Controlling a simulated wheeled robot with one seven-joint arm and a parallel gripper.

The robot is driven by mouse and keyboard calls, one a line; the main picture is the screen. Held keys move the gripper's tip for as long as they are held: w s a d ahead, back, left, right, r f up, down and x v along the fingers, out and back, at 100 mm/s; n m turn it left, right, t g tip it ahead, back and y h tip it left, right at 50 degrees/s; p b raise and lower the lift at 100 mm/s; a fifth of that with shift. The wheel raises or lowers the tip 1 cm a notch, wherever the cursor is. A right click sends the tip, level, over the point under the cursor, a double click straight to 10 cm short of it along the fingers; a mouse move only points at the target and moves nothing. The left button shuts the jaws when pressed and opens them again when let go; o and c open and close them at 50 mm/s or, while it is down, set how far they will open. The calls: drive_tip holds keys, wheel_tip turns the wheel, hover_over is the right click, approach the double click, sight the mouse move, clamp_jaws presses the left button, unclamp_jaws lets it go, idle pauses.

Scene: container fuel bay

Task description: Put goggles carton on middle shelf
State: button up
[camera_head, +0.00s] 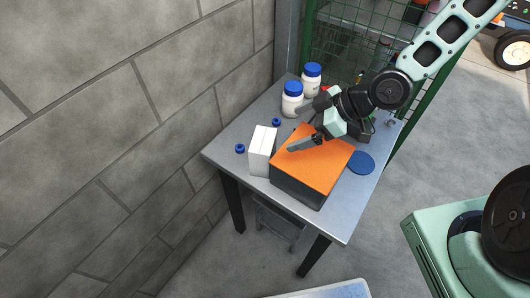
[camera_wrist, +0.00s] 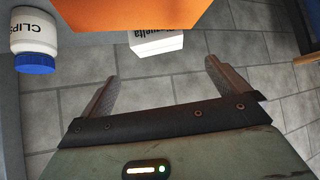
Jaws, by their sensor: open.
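A white carton (camera_head: 262,152) stands upright on the grey metal table, left of an orange-topped box. It also shows in the wrist view (camera_wrist: 155,43), with dark lettering I cannot read fully; I take it for the goggles carton. My gripper (camera_head: 297,130) is open and empty, reaching over the orange-topped box toward the carton. In the wrist view the carton lies beyond the gap between my fingertips (camera_wrist: 161,72), apart from them. No shelf can be made out clearly in these views.
The orange-topped dark box (camera_head: 312,160) stands beside the carton. Two white jars with blue lids (camera_head: 292,100) stand behind; one reads CLIPS (camera_wrist: 35,35). A blue disc (camera_head: 361,162) and small blue caps (camera_head: 240,148) lie on the table (camera_head: 225,150). A block wall (camera_head: 130,120) borders the left.

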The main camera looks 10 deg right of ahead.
sight(265, 140)
drive_tip(key=x, duration=0.8)
drive_tip(key=shift+p+x, duration=0.85)
drive_tip(key=shift+x, duration=1.55)
drive_tip(key=shift+w+d, duration=0.1)
drive_tip(key=shift+w, duration=0.05)
drive_tip(key=c, duration=1.4)
wheel_tip(265, 140, up, 18)
